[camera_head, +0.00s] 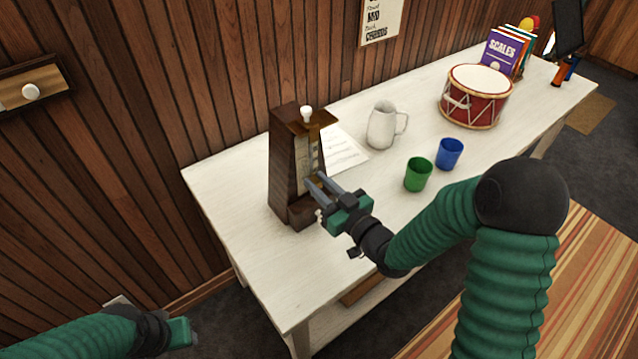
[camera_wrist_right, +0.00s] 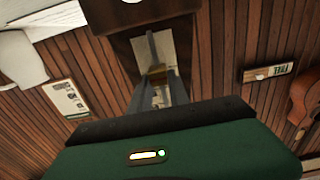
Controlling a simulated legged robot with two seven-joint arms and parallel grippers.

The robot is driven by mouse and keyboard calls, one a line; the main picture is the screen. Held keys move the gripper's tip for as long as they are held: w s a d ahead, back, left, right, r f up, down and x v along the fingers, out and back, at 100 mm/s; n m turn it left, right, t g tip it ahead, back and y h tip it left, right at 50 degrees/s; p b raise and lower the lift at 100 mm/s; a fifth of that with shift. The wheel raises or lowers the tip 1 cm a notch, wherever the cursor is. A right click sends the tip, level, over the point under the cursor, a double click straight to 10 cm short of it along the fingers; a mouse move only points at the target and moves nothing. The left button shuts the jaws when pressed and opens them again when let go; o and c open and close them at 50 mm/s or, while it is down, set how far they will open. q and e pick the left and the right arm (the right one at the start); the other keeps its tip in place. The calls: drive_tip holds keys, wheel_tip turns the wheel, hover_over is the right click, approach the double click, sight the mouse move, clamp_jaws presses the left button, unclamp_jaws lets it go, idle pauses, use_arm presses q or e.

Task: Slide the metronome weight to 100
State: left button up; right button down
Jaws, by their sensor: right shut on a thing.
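The metronome (camera_head: 284,165) is a dark brown wooden case with a white knob on top, standing upright near the left end of the white table. Its pale scale plate (camera_head: 306,160) faces my right arm. In the right wrist view, the brass-coloured weight (camera_wrist_right: 157,76) lies between the fingers in front of the scale. My right gripper (camera_head: 315,184) is at the metronome's front, shut on the weight. The scale numbers are too small to read. My left gripper (camera_head: 180,332) is low at the left, off the table; its fingers do not show clearly.
On the white table (camera_head: 240,190) stand a white pitcher (camera_head: 381,125), a green cup (camera_head: 418,174), a blue cup (camera_head: 449,154) and a red drum (camera_head: 475,97). A paper sheet (camera_head: 345,150) lies behind the metronome. A wood-panelled wall runs behind the table.

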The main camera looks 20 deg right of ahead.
sight(312, 167)
wheel_tip(312, 167, up, 4)
drive_tip(key=p, duration=0.2)
drive_tip(key=shift+f+p, duration=0.1)
drive_tip(key=shift+p, duration=0.3)
drive_tip(key=shift+f, duration=0.15)
drive_tip(key=c, duration=1.2)
unclamp_jaws()
drive_tip(key=shift+c, duration=0.2)
